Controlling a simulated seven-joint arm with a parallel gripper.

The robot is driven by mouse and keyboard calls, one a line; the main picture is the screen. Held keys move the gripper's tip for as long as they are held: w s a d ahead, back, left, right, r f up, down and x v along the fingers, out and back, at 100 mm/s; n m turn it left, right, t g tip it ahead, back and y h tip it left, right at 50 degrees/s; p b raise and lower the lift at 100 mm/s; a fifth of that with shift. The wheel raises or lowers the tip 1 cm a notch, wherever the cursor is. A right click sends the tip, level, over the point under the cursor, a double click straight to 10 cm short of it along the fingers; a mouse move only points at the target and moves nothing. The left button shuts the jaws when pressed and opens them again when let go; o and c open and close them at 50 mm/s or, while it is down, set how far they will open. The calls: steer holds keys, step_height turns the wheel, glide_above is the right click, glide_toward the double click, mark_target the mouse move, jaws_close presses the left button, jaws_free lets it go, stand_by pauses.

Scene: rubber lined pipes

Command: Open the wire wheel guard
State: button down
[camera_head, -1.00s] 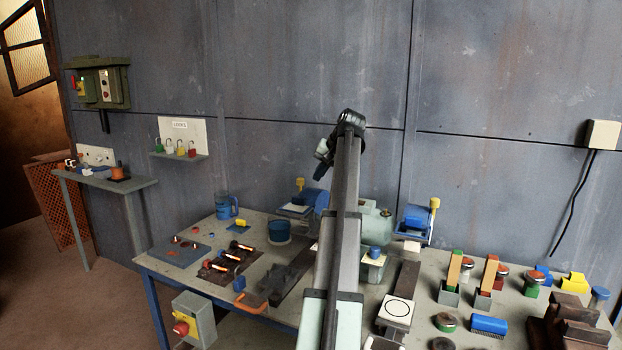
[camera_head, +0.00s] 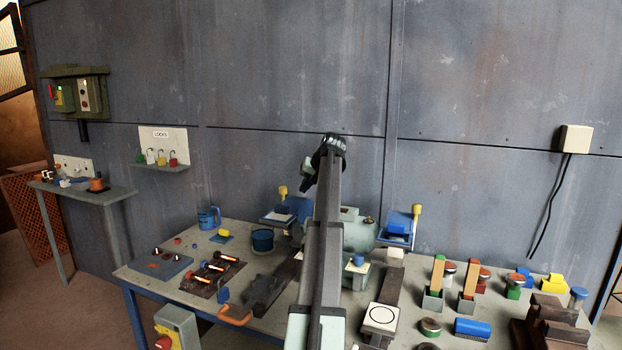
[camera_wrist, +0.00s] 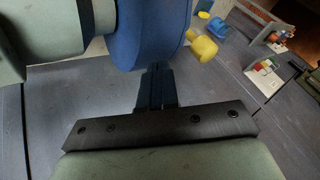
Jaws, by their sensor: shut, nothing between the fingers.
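The grinder (camera_head: 357,236) stands at the back of the bench, partly hidden behind my arm. It has a blue guard with a yellow knob at each end: a left guard (camera_head: 284,210) and a right guard (camera_head: 399,224). I cannot tell which covers the wire wheel. My gripper (camera_head: 308,184) is above and just right of the left guard in the head view. In the wrist view, my gripper (camera_wrist: 156,72) is shut and empty, its tips close to a rounded blue guard (camera_wrist: 152,28). A yellow knob (camera_wrist: 203,48) shows to its right. Contact cannot be told.
A blue mug (camera_head: 208,217) and a dark blue pot (camera_head: 262,240) stand left of the grinder. Push buttons and wooden blocks crowd the bench's right side. A lock board (camera_head: 164,145) and a green switch box (camera_head: 78,92) hang on the wall. The air above the bench is clear.

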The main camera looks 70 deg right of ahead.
mark_target(286, 187)
steer(key=shift+w+a, duration=0.2)
steer(key=shift+w, duration=0.45)
steer(key=shift+w+a, duration=0.25)
steer(key=shift+w, duration=0.45)
steer(key=shift+w+a, duration=0.2)
steer(key=shift+w, duration=0.45)
steer(key=shift+w+a+m+g+h, duration=0.25)
steer(key=shift+w+m+g+h, duration=0.15)
steer(key=shift+w+m+h, duration=0.5)
steer(key=w+d+m+g+h, duration=0.3)
steer(key=w+d+m+g, duration=0.4)
steer(key=w+m, duration=0.5)
steer(key=shift+w+d+m, duration=0.2)
steer(key=shift+w+m, duration=0.15)
steer(key=shift+m, duration=0.35)
